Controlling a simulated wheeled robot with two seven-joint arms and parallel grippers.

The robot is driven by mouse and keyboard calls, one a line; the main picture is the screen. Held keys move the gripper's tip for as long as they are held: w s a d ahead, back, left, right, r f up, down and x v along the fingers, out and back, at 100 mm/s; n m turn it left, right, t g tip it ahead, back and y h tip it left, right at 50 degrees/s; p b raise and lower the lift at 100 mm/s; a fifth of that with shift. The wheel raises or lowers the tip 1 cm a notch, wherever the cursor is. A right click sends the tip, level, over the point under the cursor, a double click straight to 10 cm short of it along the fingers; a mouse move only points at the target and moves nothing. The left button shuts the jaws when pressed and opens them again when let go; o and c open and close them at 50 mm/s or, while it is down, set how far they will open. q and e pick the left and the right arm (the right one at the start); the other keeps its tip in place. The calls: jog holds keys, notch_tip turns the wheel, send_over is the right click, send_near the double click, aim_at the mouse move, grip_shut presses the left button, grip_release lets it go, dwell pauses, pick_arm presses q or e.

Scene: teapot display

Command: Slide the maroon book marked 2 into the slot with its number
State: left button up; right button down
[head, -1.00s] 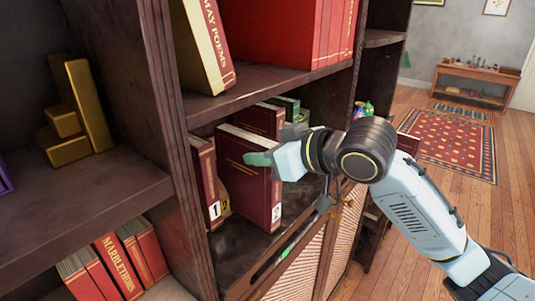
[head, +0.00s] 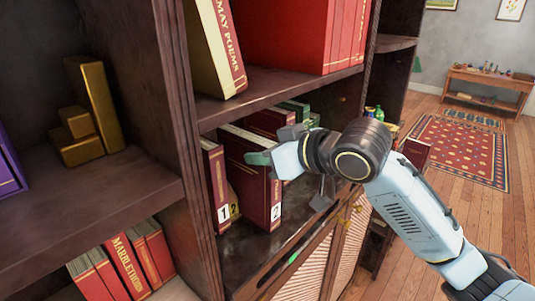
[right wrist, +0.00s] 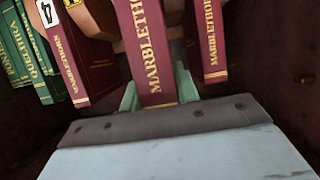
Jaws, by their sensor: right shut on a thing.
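The maroon book marked 2 (head: 250,180) stands upright at the front of the middle shelf, with a white 2 label low on its spine. My right gripper (right wrist: 158,92) is shut on its spine; one green finger shows against the book in the head view. In the right wrist view the book (right wrist: 145,45) sits between both green fingers. A yellow 2 tag (head: 235,209) shows just left of the book, beside a maroon book marked 1 (head: 216,180). The tag is partly hidden between the two books. My left gripper is not in view.
Another maroon book (head: 268,122) and green books (head: 295,108) stand farther along the shelf. A dark upright post (head: 180,110) borders the shelf on the left. Large books (head: 300,35) fill the shelf above. The shelf front (head: 245,245) is bare.

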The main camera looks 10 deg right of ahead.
aim_at(236, 142)
jog(key=shift+w+a+r, duration=0.1)
jog(key=shift+w+a, duration=0.7)
jog(key=shift+w, duration=0.25)
jog(key=shift+w+a, duration=0.85)
jog(key=shift+w, duration=0.15)
jog(key=shift+w+a+r, duration=0.1)
jog(key=shift+w+a, duration=0.7)
jog(key=shift+w, duration=0.25)
dwell(0.3)
jog(key=c, duration=1)
grip_release()
jog(key=shift+f, duration=0.1)
jog(key=shift+c, duration=0.2)
jog(key=shift+o, duration=0.4)
jog(key=shift+f, duration=0.2)
jog(key=b+v, duration=0.2)
jog(key=v, duration=1.1)
jog(key=shift+s+d+r+b, duration=0.2)
jog(key=shift+r+b, duration=0.1)
jog(key=shift+b, duration=0.1)
